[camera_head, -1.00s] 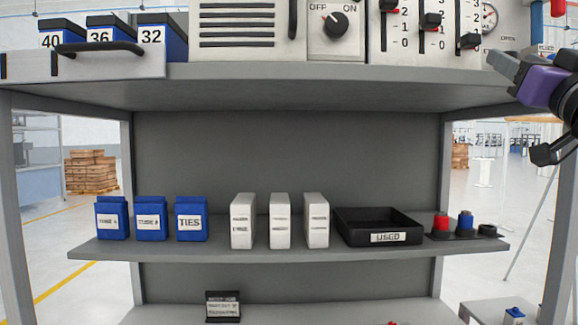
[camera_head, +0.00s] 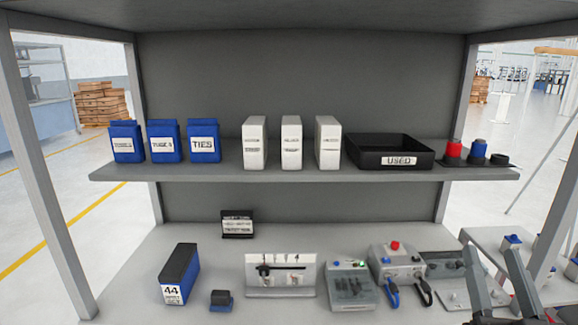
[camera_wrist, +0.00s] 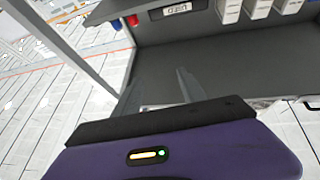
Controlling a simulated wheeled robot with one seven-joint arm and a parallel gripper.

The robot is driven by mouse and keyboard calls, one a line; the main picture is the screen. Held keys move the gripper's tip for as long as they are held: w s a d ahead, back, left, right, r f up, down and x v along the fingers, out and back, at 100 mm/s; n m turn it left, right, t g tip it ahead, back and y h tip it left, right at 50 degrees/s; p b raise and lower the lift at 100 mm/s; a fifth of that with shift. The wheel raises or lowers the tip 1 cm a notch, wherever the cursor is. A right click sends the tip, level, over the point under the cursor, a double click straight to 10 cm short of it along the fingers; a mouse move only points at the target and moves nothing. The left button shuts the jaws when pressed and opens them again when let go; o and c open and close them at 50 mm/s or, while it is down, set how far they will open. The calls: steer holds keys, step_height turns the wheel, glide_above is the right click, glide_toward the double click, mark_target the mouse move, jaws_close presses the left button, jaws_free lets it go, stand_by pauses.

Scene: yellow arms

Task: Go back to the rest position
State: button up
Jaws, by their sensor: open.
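My gripper (camera_head: 494,268) shows at the lower right of the head view as two dark fingers standing apart, pointing upward in the picture. They are in front of the right end of the lower worktop (camera_head: 140,285). Nothing shows between the fingers. The rest of my arm is mostly out of the head view.
The middle shelf (camera_head: 300,177) holds blue boxes, white boxes, a black USED tray (camera_head: 430,160), and red and blue spools. The worktop carries a box marked 44 (camera_head: 178,275), a white panel (camera_head: 280,275) and control units (camera_head: 398,262). A rack post (camera_head: 562,215) stands right.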

steer(key=s+a+f+n+g+y, duration=0.1)
steer(key=s+a+f+g, duration=0.1)
steer(key=s+f, duration=0.6)
steer(key=s+a+f+n+g+y, duration=0.1)
steer(key=s+a+f, duration=0.4)
steer(key=s, duration=0.9)
steer(key=s+a+f+n+g+y, duration=0.1)
steer(key=s+f+g, duration=0.4)
steer(key=s+f, duration=0.5)
steer(key=shift+s+a+f+y, duration=0.3)
steer(key=shift+s+a+y, duration=0.5)
steer(key=shift+a, duration=0.4)
